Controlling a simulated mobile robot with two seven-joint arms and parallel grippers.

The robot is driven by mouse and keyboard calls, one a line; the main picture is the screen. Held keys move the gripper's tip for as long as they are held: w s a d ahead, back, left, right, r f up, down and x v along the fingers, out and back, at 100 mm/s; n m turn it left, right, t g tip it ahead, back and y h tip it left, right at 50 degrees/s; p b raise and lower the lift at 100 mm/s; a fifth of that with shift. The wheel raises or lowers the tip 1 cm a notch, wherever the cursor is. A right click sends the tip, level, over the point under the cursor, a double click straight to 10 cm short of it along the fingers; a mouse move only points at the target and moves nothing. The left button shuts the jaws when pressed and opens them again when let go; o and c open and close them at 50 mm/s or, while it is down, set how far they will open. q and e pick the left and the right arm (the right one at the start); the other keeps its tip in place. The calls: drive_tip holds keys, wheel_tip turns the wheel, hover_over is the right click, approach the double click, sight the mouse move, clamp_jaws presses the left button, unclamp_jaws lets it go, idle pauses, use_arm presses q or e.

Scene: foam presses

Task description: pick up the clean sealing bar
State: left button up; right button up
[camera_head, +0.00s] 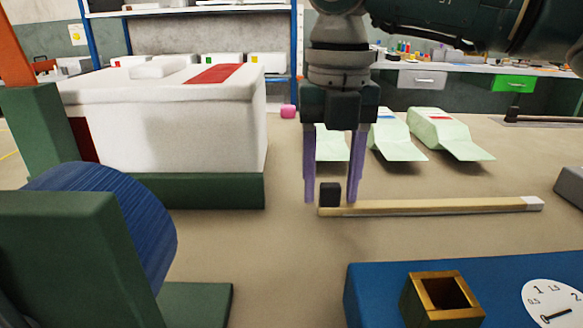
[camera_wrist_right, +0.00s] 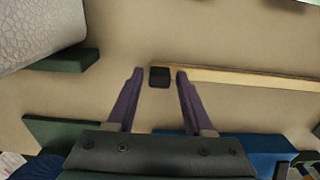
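A long pale wooden-coloured bar (camera_head: 430,207), which looks like the clean sealing bar, lies flat on the beige table. It has a black block (camera_head: 330,194) at its left end and a whitish tip at its right end. My right gripper (camera_head: 331,200) points down at the black block, its two purple fingers apart. In the right wrist view the block (camera_wrist_right: 160,77) sits between the fingertips (camera_wrist_right: 159,72), with a gap on the left and the right finger close to it. Contact on that side cannot be told. My left gripper is not in view.
A large white foam block on a green base (camera_head: 215,191) stands left. A green frame with a blue roller (camera_head: 150,225) is at front left. A blue box (camera_head: 375,293) with a brass socket and dial is at front right. Several pale green pouches (camera_head: 445,130) lie behind the bar.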

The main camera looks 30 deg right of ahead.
clamp_jaws()
idle(0.5)
